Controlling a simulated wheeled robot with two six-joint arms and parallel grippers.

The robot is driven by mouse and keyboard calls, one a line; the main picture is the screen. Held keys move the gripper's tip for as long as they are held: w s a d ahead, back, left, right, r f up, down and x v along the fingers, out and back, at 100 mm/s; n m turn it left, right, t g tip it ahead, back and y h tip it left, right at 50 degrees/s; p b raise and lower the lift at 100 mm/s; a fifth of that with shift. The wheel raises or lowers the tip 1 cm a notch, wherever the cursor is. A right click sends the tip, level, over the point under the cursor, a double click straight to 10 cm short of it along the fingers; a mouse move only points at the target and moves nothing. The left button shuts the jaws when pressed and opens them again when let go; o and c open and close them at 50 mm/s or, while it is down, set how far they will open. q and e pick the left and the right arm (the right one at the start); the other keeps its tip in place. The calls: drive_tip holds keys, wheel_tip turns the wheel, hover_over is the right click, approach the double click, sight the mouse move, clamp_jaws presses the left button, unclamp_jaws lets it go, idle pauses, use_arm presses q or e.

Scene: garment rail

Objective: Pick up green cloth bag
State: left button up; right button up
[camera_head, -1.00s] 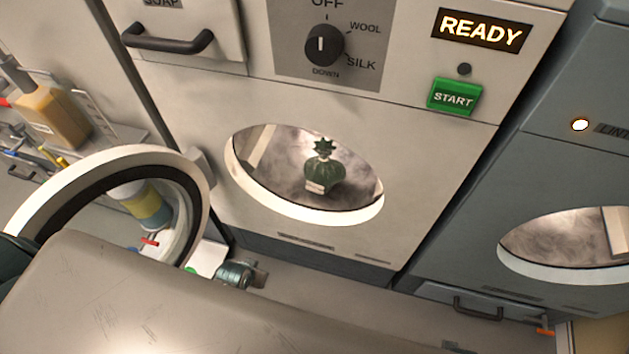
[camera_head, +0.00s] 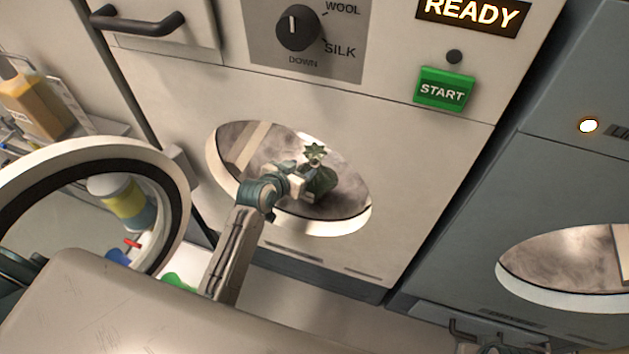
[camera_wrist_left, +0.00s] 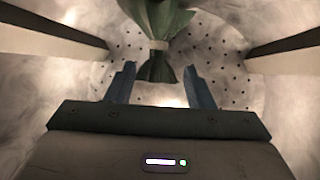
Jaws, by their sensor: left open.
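The green cloth bag (camera_head: 321,180) stands inside the washer drum, seen through the round opening (camera_head: 363,219) in the head view. It is tied at the neck and flares out into a leafy top. My left gripper (camera_head: 308,180) reaches into the opening from the front left and covers part of the bag. The left gripper (camera_wrist_left: 160,85) is open, with a finger on each side. My right gripper is not in view.
The round door (camera_head: 180,215) stands swung open at the left of the drum. The green START button (camera_head: 444,90) and a dial (camera_head: 298,28) are above. A second grey machine (camera_head: 570,190) stands at right. Bottles sit on a shelf at left.

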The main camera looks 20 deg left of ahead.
sight(313, 163)
use_arm(q)
drive_tip(key=x, duration=0.3)
drive_tip(key=shift+w+d+f, duration=0.15)
drive_tip(key=shift+w+f, duration=0.1)
drive_tip(key=shift+w, duration=0.05)
drive_tip(key=x, duration=0.4)
drive_tip(key=shift+w+d+f+b, duration=0.1)
drive_tip(key=shift+w+f+b, duration=0.1)
drive_tip(key=shift+b, duration=0.15)
drive_tip(key=shift+w+f, duration=0.1)
drive_tip(key=shift+c, duration=0.9)
clamp_jaws()
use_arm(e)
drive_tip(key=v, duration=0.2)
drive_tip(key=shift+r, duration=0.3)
